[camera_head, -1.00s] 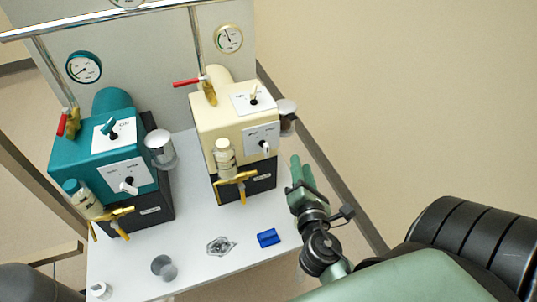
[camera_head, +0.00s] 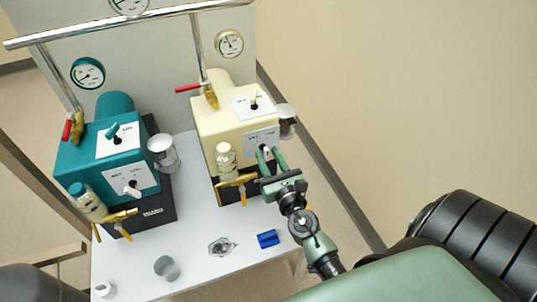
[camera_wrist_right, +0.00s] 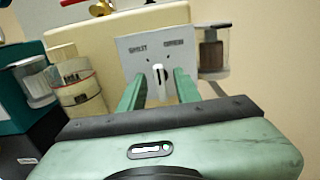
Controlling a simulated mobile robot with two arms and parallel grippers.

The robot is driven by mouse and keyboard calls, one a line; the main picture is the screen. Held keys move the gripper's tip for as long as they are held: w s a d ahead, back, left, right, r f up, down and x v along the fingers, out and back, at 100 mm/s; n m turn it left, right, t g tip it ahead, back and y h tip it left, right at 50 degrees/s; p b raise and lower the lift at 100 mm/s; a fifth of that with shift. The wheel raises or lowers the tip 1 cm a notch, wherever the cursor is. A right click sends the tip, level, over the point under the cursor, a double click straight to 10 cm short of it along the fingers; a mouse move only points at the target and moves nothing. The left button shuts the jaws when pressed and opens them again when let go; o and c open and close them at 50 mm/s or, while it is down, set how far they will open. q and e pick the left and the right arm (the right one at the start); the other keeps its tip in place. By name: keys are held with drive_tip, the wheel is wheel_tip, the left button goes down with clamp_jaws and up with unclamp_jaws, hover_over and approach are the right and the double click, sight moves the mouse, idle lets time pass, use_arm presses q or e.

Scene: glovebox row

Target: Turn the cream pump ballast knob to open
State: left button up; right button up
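The cream pump (camera_head: 225,122) stands on the table, with a white plate (camera_head: 251,139) on its front. The ballast knob, a small white lever (camera_wrist_right: 159,82), sits on that plate and points roughly up and down in the right wrist view. It has a label on each side above it, too blurred to read surely. My right gripper (camera_head: 270,153) is at the front of the pump, its two green fingers spread. In the right wrist view the fingers (camera_wrist_right: 158,92) stand on either side of the knob, with visible gaps. My left gripper is out of view.
A teal pump (camera_head: 85,160) with a similar knob (camera_head: 132,190) stands to the left. A cream-capped bottle (camera_head: 226,160) and a brass valve (camera_head: 237,181) are close left of my right gripper. A clear jar (camera_head: 286,125) is behind it. A blue block (camera_head: 268,239) lies on the table (camera_head: 205,270).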

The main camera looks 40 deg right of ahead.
clamp_jaws()
drive_tip(key=shift+m, duration=0.4)
drive_tip(key=shift+d+f+m+b, duration=0.15)
drive_tip(key=shift+m+b, duration=0.55)
drive_tip(key=shift+m, duration=1.9)
unclamp_jaws()
